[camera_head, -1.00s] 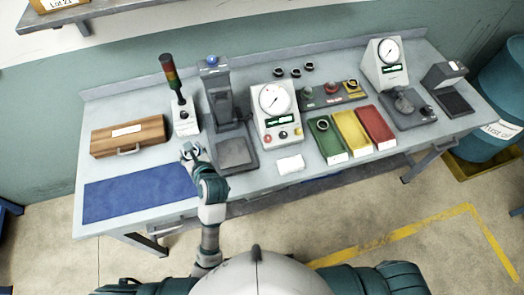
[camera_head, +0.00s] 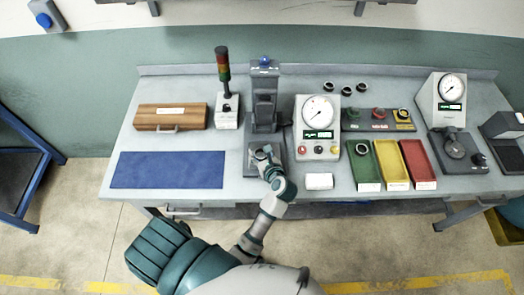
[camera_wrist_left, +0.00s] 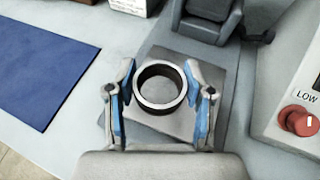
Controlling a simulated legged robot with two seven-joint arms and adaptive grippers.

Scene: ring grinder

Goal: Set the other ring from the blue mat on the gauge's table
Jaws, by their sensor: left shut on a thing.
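My left gripper (camera_head: 262,157) is shut on a ring (camera_wrist_left: 160,107), with a blue-padded finger on each side of it in the left wrist view. The ring is dark inside with a pale rim, and its hole faces the camera. It is over the square grey plate (camera_wrist_left: 218,105) at the foot of the grey upright machine (camera_head: 265,100); I cannot tell whether it touches the plate. The blue mat (camera_head: 170,170) is bare. A white dial gauge unit (camera_head: 317,130) stands right of the machine. My right gripper is out of view.
A wooden case (camera_head: 171,117) and signal lamp (camera_head: 224,85) stand left of the machine. Green (camera_head: 365,172), yellow (camera_head: 391,168) and red (camera_head: 418,165) trays lie to the right; a ring is in the green one. A second dial gauge (camera_head: 446,100) stands further right.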

